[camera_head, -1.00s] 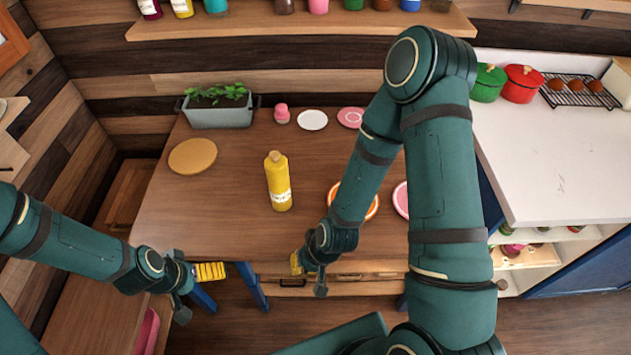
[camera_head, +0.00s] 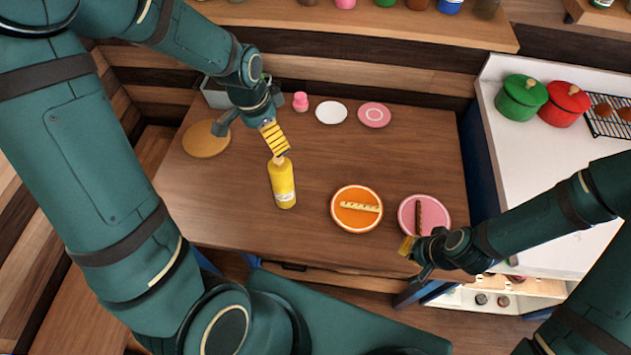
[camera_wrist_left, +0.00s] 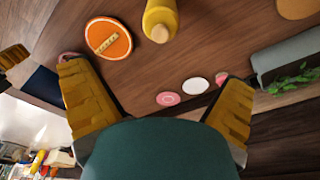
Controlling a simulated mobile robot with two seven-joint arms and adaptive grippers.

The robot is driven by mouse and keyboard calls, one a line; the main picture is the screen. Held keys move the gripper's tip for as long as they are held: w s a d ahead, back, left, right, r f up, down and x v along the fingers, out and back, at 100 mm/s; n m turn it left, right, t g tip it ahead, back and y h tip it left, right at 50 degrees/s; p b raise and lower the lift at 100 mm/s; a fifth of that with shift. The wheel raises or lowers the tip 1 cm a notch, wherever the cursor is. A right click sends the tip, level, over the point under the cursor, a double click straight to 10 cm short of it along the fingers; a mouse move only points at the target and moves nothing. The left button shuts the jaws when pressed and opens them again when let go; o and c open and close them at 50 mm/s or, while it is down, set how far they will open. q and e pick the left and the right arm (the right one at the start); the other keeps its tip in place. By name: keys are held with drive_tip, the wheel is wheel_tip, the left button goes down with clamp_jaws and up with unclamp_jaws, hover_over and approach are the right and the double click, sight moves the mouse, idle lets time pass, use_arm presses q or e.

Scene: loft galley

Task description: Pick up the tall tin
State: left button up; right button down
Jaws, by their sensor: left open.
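A tall yellow container (camera_head: 283,185) with a tan cap and a white label stands upright on the table. It is the only tall tin-like thing I see there; its shape is like a bottle. My left gripper (camera_head: 268,144) is open at its cap end, with a yellow finger pad overlapping the cap in the head view. I cannot tell whether they touch. In the left wrist view, the yellow container (camera_wrist_left: 160,20) is beyond the spread fingers (camera_wrist_left: 155,78), with nothing between them. My right gripper (camera_head: 408,250) is by the pink plate's front edge; its jaws are unclear.
An orange plate (camera_head: 340,216) and a pink plate (camera_head: 438,207), each with a bar on it, lie to the right. A round board (camera_head: 203,142), planter (camera_head: 216,99), pink jar (camera_head: 300,102) and two small plates line the back. Bare wood surrounds the container.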

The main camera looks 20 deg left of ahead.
sight(278, 158)
use_arm(q)
drive_tip(key=f, duration=0.4)
drive_tip(key=w+f, duration=0.1)
drive_tip(key=f, duration=0.3)
drive_tip(key=d+f+b, duration=0.1)
drive_tip(key=f, duration=0.4)
drive_tip(key=shift+w+f, duration=0.1)
drive_tip(key=shift+w, duration=0.15)
drive_tip(key=c, duration=1.4)
